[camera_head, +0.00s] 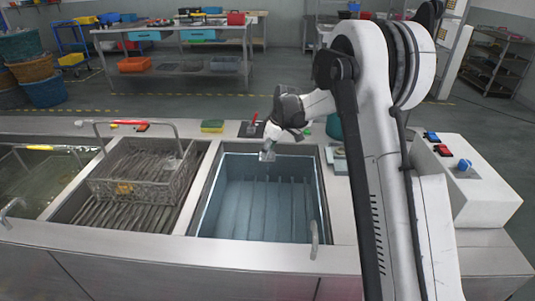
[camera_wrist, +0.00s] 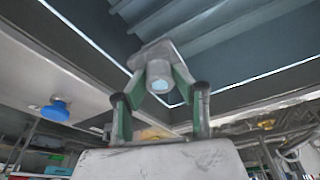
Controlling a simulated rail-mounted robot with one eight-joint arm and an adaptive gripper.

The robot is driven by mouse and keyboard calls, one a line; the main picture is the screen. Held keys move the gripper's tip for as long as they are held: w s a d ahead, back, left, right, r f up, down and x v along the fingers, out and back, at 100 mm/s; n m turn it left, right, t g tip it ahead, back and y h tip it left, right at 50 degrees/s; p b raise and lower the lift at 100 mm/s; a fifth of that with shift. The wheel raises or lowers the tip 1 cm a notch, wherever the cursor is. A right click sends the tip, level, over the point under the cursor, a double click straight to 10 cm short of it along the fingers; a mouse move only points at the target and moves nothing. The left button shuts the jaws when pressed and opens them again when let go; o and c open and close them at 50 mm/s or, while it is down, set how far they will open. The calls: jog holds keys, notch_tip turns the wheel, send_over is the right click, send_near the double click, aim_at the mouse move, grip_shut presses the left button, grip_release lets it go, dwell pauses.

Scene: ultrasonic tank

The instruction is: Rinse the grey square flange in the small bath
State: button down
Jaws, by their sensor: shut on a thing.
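My gripper (camera_head: 268,145) is shut on the grey flange (camera_head: 267,156). It hangs over the far side of the blue-lit bath (camera_head: 262,212) on the right, near the back rim. In the wrist view, the green-sided fingers of my gripper (camera_wrist: 160,90) close on the flange (camera_wrist: 152,53), which has a square-edged plate and a round hub. The bath's ribbed blue inside (camera_wrist: 225,40) lies beyond it. The flange appears above the bath floor; I cannot tell whether it touches any liquid.
A wire basket (camera_head: 145,172) sits in the middle bath. Another bath (camera_head: 35,185) is at the far left. A sponge (camera_head: 212,126) and a red-handled tool (camera_head: 253,123) lie on the back ledge. A white control box (camera_head: 480,190) stands at right.

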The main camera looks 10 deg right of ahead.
jog(key=shift+r+p, duration=0.9)
jog(key=shift+r, duration=1.45)
dwell(4.3)
notch_tip(320, 180, up, 9)
jog(key=p, duration=0.3)
jog(key=shift+p, duration=0.4)
